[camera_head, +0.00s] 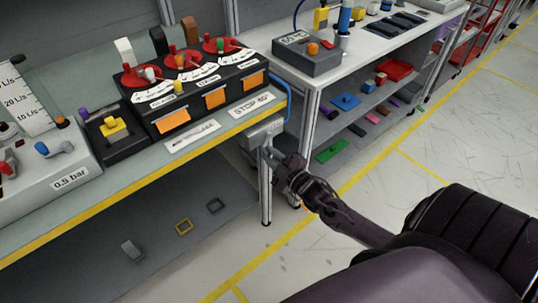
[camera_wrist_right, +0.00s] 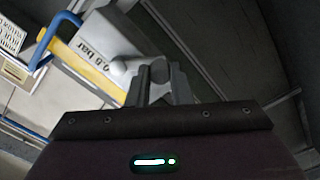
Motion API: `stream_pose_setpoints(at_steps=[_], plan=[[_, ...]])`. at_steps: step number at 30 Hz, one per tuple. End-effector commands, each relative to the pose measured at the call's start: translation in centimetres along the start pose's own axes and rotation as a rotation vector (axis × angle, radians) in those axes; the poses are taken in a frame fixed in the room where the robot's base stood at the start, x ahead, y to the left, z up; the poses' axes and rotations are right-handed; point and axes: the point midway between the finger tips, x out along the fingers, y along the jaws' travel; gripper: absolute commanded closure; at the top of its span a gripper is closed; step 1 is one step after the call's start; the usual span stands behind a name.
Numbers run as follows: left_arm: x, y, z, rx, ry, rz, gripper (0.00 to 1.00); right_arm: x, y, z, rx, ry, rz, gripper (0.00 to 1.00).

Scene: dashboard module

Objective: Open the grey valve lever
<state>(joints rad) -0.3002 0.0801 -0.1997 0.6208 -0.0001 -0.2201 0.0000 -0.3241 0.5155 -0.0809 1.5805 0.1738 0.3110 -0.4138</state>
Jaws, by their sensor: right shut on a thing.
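A light grey valve box (camera_head: 262,131) is mounted at the right end of the near bench, just below the yellow edge. In the right wrist view the box (camera_wrist_right: 92,52) has a "0.5 bar" label and a rounded grey lever (camera_wrist_right: 121,68) at its lower end. My right gripper (camera_head: 272,159) reaches up to the box from the lower right. In the right wrist view its fingers (camera_wrist_right: 154,76) are shut on the lever, and partly hide it. The lever's exact angle is hard to tell. My left gripper is in neither view.
A blue tube (camera_head: 288,100) curves by the bench end. A black panel with red dials (camera_head: 180,61) and a "STOP 45°" label (camera_head: 252,105) sit above. A bench leg (camera_head: 265,190) stands close to my gripper. Open floor (camera_head: 400,130) lies to the right.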

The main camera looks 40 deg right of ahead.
Motion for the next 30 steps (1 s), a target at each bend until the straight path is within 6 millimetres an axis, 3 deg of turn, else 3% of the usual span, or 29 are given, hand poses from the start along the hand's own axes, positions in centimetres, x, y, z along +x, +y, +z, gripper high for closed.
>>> stream_pose_setpoints(at_steps=[15,30], plan=[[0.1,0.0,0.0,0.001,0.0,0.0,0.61,0.0,0.3,2.3,-0.454,0.0,-0.003,1.0],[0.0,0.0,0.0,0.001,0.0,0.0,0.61,0.0,0.8,3.1,-0.648,0.0,-0.002,1.0]])
